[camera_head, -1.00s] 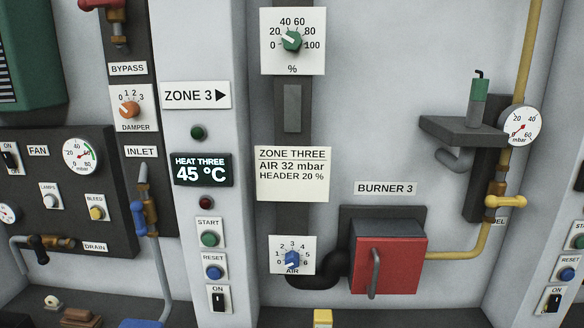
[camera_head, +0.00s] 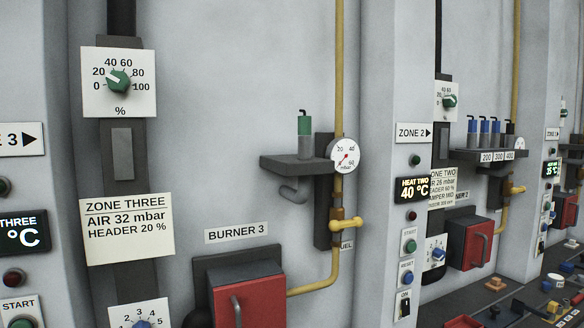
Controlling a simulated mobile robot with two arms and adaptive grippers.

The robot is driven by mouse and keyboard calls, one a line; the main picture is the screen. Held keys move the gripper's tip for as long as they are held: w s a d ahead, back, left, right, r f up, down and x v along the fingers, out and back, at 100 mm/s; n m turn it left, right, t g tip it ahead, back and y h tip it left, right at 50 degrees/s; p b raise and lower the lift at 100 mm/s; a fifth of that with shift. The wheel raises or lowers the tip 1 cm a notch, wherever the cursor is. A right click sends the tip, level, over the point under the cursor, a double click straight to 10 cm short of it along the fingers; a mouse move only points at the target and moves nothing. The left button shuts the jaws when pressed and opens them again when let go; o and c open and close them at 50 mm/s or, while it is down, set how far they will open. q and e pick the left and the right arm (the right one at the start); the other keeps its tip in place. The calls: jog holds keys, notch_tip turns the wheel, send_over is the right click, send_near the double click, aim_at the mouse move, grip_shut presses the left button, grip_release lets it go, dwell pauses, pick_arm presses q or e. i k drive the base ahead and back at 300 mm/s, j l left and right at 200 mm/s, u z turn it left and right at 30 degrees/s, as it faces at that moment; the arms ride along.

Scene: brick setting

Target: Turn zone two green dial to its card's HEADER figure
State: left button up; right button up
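The zone two green dial (camera_head: 450,101) is on a white scale plate at the upper right, seen at a steep angle. Its pointer setting is too small to read surely. The zone two card (camera_head: 442,190) hangs below it, partly cut off on the left by the pillar with the ZONE 2 sign (camera_head: 414,132). Its HEADER line seems to read 60 %, but the print is small. Neither of my grippers is in view.
Nearer on the left are the zone three green dial (camera_head: 119,81), its card (camera_head: 128,229) reading HEADER 20 %, and the red burner 3 box (camera_head: 248,300). A shelf with blue cylinders (camera_head: 488,154) juts out right of the zone two dial. A cluttered bench (camera_head: 500,300) runs along the lower right.

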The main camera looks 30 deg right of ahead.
aim_at(451, 101)
jog(key=z, duration=1.75)
jog(key=i+l+u, duration=0.2)
jog(key=l, duration=0.1)
